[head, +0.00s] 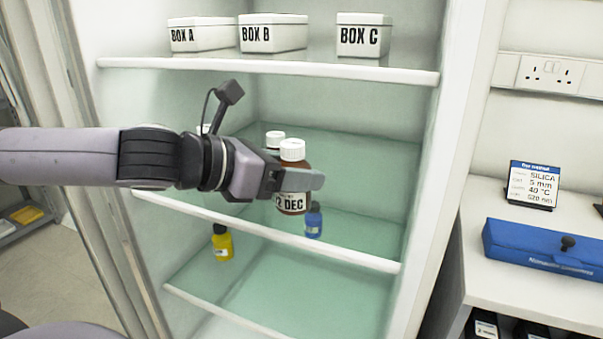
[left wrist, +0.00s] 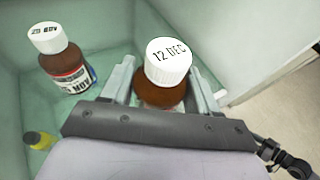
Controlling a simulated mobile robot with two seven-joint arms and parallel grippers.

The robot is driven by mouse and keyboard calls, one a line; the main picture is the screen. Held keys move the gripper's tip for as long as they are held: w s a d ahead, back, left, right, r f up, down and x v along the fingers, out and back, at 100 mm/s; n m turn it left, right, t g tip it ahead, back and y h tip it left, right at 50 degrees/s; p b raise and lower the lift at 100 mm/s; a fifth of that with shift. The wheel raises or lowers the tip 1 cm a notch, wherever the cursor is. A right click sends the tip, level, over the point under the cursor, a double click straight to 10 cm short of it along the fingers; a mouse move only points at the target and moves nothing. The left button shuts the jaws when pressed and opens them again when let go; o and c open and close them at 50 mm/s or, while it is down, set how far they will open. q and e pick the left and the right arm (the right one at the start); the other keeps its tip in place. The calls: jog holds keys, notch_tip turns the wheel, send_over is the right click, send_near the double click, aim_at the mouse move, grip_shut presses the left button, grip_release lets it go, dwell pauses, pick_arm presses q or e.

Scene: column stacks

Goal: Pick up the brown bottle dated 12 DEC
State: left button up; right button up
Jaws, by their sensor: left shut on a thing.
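The brown bottle dated 12 DEC (head: 292,178) has a white cap and a white label reading "2 DEC", partly covered by my gripper. In the left wrist view its cap (left wrist: 168,62) reads "12 DEC". My left gripper (head: 296,182) is shut on this bottle, one finger on each side, in front of the fridge's middle shelf. The bottle looks upright; I cannot tell whether its base touches the shelf. A second brown bottle (left wrist: 67,64) with a white cap stands behind it to the left; only its cap (head: 275,139) shows clearly in the head view. My right gripper is not in view.
The upper shelf (head: 270,66) holds BOX A (head: 203,36), BOX B (head: 273,33) and BOX C (head: 363,36). A blue bottle (head: 313,221) and a yellow bottle (head: 222,243) are lower down. A blue case (head: 540,250) lies on the right counter. The middle shelf's right part looks clear.

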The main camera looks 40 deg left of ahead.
pick_arm(q)
jog(key=shift+s+a+f+b, duration=0.1)
jog(key=shift+s+a+b, duration=0.05)
jog(key=shift+s+b, duration=0.3)
jog(key=shift+s+a+f+b, duration=0.1)
jog(key=shift+s+a+b, duration=0.05)
jog(key=shift+s+b, duration=0.3)
jog(key=shift+s+a+r+b, duration=0.1)
jog(key=shift+s+a+b, duration=0.15)
jog(key=shift+s+b, duration=0.45)
jog(key=shift+s+a+f+b, duration=0.1)
jog(key=shift+s+a+b, duration=0.1)
jog(key=shift+s+b, duration=0.55)
jog(key=shift+s+a+r+b, duration=0.1)
jog(key=shift+s+a+b, duration=0.15)
jog(key=shift+s+b, duration=0.45)
jog(key=shift+s, duration=0.15)
